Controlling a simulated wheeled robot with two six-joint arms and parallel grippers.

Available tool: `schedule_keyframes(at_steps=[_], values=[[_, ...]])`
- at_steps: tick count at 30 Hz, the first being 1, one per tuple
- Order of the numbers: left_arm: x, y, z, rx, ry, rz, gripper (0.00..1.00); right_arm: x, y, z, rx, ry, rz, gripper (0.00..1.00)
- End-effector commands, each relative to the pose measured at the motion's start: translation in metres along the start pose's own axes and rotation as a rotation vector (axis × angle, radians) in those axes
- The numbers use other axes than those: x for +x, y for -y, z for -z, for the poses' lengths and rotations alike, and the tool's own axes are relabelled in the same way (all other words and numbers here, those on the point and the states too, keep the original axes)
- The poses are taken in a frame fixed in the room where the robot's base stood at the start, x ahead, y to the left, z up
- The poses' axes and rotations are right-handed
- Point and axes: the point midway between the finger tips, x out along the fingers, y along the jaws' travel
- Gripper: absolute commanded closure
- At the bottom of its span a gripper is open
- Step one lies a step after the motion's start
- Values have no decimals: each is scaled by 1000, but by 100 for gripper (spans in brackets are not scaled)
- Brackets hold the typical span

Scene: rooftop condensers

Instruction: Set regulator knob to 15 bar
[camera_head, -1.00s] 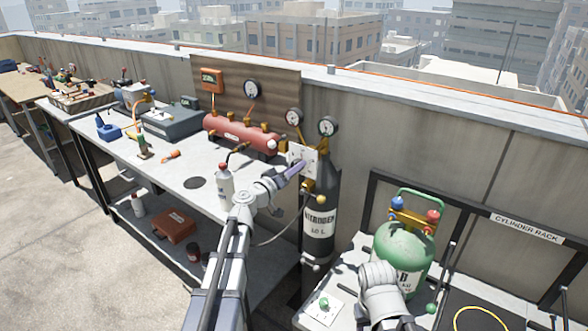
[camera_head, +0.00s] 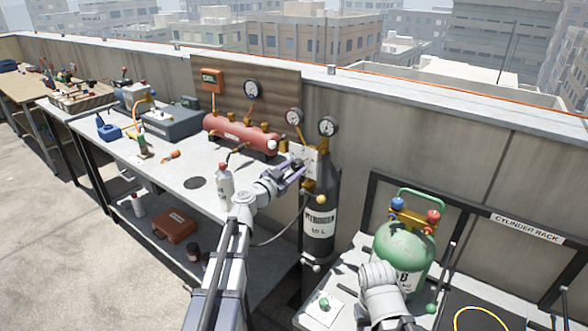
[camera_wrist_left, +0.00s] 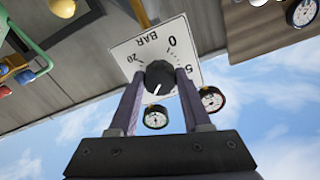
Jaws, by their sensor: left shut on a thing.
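My left gripper (camera_head: 297,169) is shut on the dark round regulator knob (camera_wrist_left: 160,76), one finger on each side. The knob sits on a white dial plate (camera_wrist_left: 148,41) marked BAR, which also shows above the gripper in the head view (camera_head: 300,153). In the wrist view the 0, 5 and 20 marks are readable; the lower part of the scale is hidden by the knob and fingers. The knob's white pointer line points down and slightly left in that view. My right wrist shows beside the green cylinder, but its fingers do not show.
Two round gauges (camera_head: 328,127) stand above the plate on the dark nitrogen cylinder (camera_head: 319,225). A red manifold (camera_head: 241,134) and white bottle (camera_head: 225,185) are to the left on the bench. The green cylinder (camera_head: 405,248) stands to the right.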

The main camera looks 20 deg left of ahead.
Motion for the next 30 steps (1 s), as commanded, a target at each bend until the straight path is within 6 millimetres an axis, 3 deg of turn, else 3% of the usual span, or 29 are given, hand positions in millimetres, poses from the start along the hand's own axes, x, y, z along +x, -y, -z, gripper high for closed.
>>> schedule_keyframes(at_steps=[15,30], values=[[-1,-1,-1,304,1,-3,100,0,0,0,0,0,0,50],[-1,-1,-1,354,1,-3,100,0,0,0,0,0,0,50]])
